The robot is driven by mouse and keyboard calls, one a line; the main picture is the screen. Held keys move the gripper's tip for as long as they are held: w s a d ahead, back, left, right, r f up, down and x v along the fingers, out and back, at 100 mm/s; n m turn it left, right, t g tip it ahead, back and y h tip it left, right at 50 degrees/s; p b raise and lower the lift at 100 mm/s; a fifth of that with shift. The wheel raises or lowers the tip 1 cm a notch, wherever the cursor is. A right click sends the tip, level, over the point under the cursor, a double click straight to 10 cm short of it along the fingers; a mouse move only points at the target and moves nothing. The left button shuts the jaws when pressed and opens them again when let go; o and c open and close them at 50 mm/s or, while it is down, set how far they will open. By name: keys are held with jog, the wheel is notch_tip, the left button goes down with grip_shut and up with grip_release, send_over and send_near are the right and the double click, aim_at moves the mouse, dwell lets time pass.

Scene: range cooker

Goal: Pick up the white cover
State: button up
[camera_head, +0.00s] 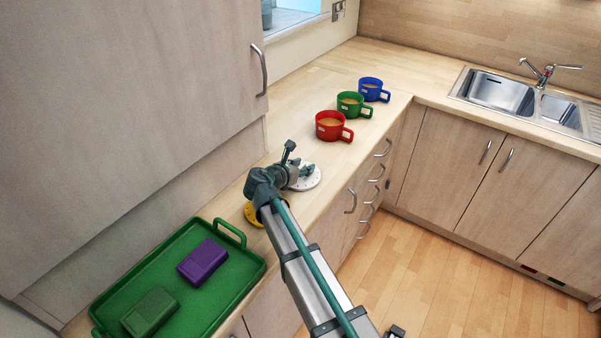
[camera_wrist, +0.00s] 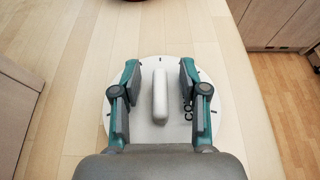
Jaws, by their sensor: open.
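The white cover (camera_head: 311,181) is a round flat disc on the wooden counter, partly hidden by my gripper in the head view. In the wrist view the white cover (camera_wrist: 161,66) has a raised white bar handle (camera_wrist: 160,95) across its middle and dark lettering at the right. My gripper (camera_wrist: 160,80) is open, with one finger on each side of the handle and a gap on both sides. In the head view my gripper (camera_head: 304,171) is over the cover. I cannot tell whether the fingertips touch the disc.
A yellow disc (camera_head: 251,216) lies beside my wrist. A green tray (camera_head: 224,294) holds a purple block (camera_head: 203,262) and a green block (camera_head: 150,312). Red (camera_head: 330,126), green (camera_head: 350,105) and blue (camera_head: 371,90) mugs stand farther back. The counter's front edge is close to the cover.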

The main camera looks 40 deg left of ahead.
grip_shut()
jog(key=shift+r, duration=0.15)
